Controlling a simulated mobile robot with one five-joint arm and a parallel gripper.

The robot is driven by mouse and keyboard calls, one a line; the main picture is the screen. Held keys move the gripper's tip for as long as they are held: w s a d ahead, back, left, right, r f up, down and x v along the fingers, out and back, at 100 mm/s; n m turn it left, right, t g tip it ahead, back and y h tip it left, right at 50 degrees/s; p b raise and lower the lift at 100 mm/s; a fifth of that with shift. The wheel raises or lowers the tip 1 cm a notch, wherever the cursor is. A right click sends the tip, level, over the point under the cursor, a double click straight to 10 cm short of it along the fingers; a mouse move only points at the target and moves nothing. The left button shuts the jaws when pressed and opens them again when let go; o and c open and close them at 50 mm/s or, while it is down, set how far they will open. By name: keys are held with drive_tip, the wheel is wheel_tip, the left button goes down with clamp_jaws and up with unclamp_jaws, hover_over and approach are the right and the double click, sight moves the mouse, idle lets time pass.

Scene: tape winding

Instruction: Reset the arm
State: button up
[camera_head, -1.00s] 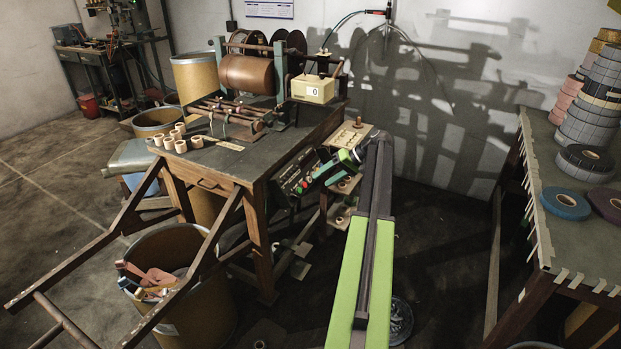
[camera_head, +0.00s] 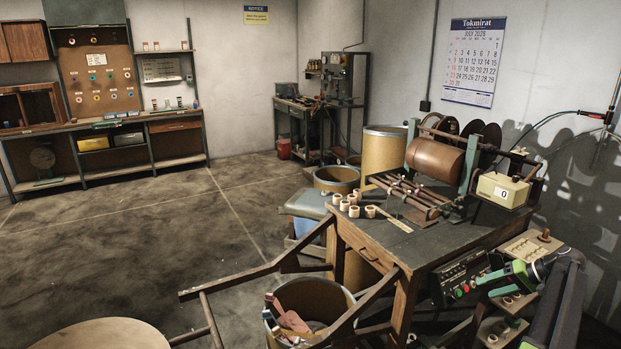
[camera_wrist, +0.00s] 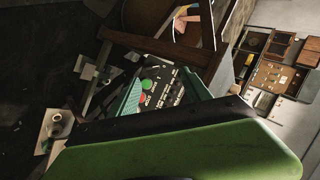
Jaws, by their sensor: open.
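My arm (camera_head: 556,300) shows at the lower right of the head view, with green and dark links. My gripper (camera_head: 490,285) is beside the front of the workbench, close to a dark control panel (camera_head: 460,283) with red and green buttons. In the wrist view, my gripper (camera_wrist: 163,84) shows two teal fingers spread apart. The control panel (camera_wrist: 158,88) shows in the gap between them. I see nothing held. A large green part of my arm covers the bottom of the wrist view.
The wooden workbench (camera_head: 385,235) carries a winding machine (camera_head: 434,160), a counter box (camera_head: 502,190) and several small rings. A bin (camera_head: 312,300) with scraps stands below wooden rails (camera_head: 240,280). A round tabletop (camera_head: 100,335) is at lower left. The floor (camera_head: 130,225) at left is open.

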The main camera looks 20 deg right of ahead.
drive_tip(key=w+a+f+n+g, duration=0.1)
drive_tip(key=w+a+f+g, duration=0.15)
drive_tip(key=a, duration=0.75)
drive_tip(key=w+a+f+n+g+h, duration=0.1)
drive_tip(key=w+a, duration=0.2)
drive_tip(key=a, duration=0.7)
drive_tip(key=w+a+f+g, duration=0.1)
drive_tip(key=w+a, duration=0.1)
drive_tip(key=a, duration=0.8)
drive_tip(key=s+a+f+n+g+h, duration=0.1)
drive_tip(key=s+a+h, duration=0.15)
drive_tip(key=a, duration=0.75)
drive_tip(key=s+a+f+n+g+h, duration=0.1)
drive_tip(key=s+a+n, duration=0.15)
drive_tip(key=a, duration=0.75)
drive_tip(key=s+a+f+n+h, duration=0.15)
drive_tip(key=s+a, duration=0.25)
drive_tip(key=a, duration=0.6)
wheel_tip(320, 180, up, 13)
drive_tip(key=w+d+m+p, duration=0.1)
drive_tip(key=p, duration=1.1)
drive_tip(key=shift+w, duration=0.15)
drive_tip(key=shift+d, duration=0.1)
